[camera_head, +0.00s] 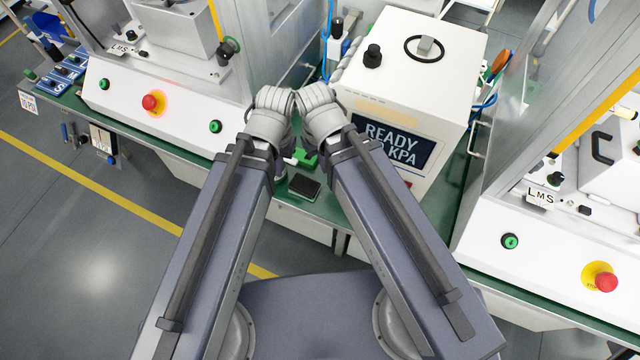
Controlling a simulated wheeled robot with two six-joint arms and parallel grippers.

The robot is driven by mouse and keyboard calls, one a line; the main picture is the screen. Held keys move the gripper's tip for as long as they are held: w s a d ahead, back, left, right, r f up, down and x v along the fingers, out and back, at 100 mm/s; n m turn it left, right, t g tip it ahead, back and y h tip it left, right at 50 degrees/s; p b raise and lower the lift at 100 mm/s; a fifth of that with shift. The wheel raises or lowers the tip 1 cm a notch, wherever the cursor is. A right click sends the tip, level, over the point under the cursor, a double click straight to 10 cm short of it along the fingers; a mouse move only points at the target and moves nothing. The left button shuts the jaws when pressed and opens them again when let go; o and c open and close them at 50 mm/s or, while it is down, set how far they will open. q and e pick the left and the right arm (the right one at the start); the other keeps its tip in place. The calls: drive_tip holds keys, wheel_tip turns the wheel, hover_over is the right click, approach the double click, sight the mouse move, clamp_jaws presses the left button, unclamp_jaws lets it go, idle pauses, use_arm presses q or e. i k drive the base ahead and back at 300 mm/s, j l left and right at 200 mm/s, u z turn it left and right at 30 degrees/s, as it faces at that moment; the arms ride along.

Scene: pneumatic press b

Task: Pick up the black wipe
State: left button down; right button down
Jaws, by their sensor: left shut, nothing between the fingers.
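A small, dark, flat square (303,186) lies on the green bench top between my two forearms. It looks like the black wipe, but it is too small to be sure. My left gripper (283,166) is just left of and beyond it, mostly hidden by my left forearm and wrist. What shows of it is shut and holds nothing. My right gripper is hidden behind my right arm.
A white control box (455,77) with a READY display stands right of my wrists. A press panel with a red button (153,102) is at the left, another with a red emergency button (605,281) at the right. A small green part (306,158) sits between my arms.

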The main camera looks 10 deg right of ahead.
sight(301, 185)
drive_tip(key=k+j+z, duration=0.1)
drive_tip(key=j, duration=0.3)
drive_tip(key=k+j+z, duration=0.15)
drive_tip(key=j, duration=0.2)
drive_tip(key=k+j+z, duration=0.1)
drive_tip(key=k+j, duration=0.15)
drive_tip(key=k+j+z, duration=0.1)
drive_tip(key=j, duration=0.35)
drive_tip(key=k, duration=0.1)
